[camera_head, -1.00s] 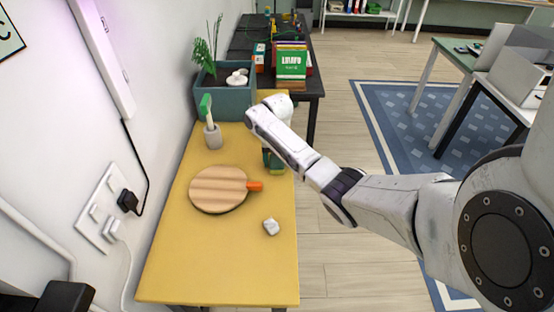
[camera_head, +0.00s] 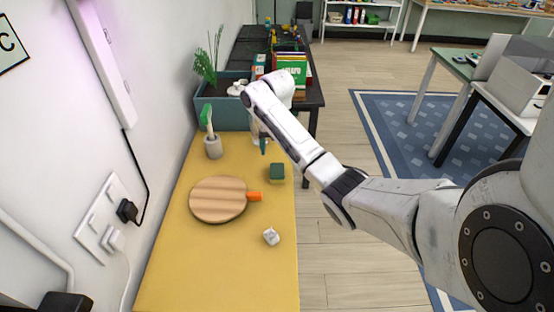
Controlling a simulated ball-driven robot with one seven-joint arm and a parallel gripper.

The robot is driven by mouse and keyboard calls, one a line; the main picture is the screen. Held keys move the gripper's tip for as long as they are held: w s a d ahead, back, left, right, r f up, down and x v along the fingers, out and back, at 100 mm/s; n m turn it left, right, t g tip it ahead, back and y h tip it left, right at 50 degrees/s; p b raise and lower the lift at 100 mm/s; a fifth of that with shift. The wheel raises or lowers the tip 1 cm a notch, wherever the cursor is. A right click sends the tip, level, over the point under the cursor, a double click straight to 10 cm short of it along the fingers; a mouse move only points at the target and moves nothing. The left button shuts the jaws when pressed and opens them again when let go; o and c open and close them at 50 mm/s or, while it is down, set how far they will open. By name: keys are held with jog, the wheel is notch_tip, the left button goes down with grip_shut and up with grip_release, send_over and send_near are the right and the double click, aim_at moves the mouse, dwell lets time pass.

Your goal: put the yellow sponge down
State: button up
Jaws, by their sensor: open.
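The yellow sponge (camera_head: 277,179), with a dark green top, lies on the yellow table (camera_head: 220,275) near its right edge. My gripper (camera_head: 263,146) is small in the picture and partly hidden behind my white arm. It is open, up and to the left of the sponge in the picture, and looks apart from it.
A grey cup (camera_head: 213,147) with a green-headed brush and a planter box (camera_head: 226,108) stand behind. The table's front is clear.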

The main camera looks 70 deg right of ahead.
notch_tip(320, 180, up, 2)
jog(key=shift+r, duration=0.2)
dwell(0.7)
